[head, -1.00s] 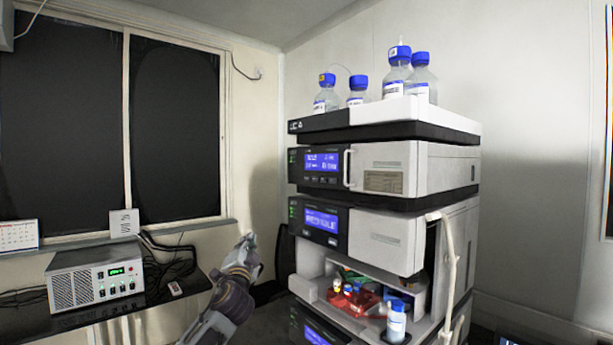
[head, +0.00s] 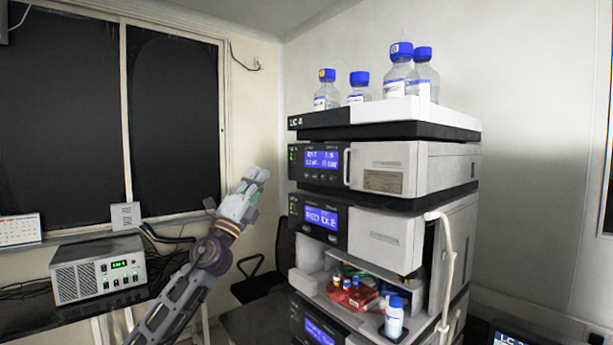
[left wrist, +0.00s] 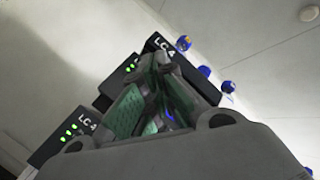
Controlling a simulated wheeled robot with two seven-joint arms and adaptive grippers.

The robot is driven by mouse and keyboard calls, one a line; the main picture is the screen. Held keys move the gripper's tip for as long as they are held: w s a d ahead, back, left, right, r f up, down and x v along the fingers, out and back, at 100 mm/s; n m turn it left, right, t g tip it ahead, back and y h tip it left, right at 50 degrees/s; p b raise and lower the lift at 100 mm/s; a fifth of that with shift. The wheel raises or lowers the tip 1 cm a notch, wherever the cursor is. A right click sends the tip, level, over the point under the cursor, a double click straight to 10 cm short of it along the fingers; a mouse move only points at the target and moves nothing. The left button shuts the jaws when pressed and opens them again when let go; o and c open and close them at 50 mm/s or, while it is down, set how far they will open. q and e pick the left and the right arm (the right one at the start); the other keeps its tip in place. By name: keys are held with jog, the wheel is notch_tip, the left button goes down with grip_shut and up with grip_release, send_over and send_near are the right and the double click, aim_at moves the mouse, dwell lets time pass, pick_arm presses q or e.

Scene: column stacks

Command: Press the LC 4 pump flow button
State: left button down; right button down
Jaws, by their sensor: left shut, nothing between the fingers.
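The LC 4 stack stands right of centre in the head view, with its name on the top tray (head: 365,121). Below the tray is a module with a blue display (head: 322,159) and small buttons under it, which I take for the pump. A second module with a blue display (head: 322,219) sits under that. My left gripper (head: 259,175) is shut and empty, pointing up, left of the upper module's front and apart from it. In the left wrist view, the closed fingers (left wrist: 163,95) cover part of the stack; green lights and LC labels show beside them. My right gripper is out of view.
Blue-capped bottles (head: 398,75) stand on top of the stack. An open bay holds a red vial rack (head: 352,296) and a bottle (head: 394,318). A white pipe (head: 447,270) runs down the right side. A grey instrument box (head: 97,267) sits on the left bench.

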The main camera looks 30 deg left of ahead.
aim_at(307, 175)
pick_arm(q)
jog(key=shift+w+d+f+m+g+h, duration=0.1)
jog(key=shift+d+m+h, duration=0.3)
jog(key=shift+m+h, duration=0.3)
jog(key=shift+s+d+f+m+g+h, duration=0.1)
jog(key=shift+d+m+h, duration=0.25)
jog(key=shift+m+h, duration=0.3)
jog(key=shift+w+d+m+g+h, duration=0.1)
jog(key=shift+d+m+h, duration=0.3)
jog(key=shift+m+h, duration=0.25)
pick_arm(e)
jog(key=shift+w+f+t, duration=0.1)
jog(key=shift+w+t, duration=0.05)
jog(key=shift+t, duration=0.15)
pick_arm(q)
jog(key=shift+w, duration=0.2)
jog(key=w+d+b, duration=0.1)
jog(key=w+d, duration=0.2)
jog(key=w, duration=0.4)
jog(key=shift+w+d, duration=0.2)
jog(key=shift+w, duration=0.15)
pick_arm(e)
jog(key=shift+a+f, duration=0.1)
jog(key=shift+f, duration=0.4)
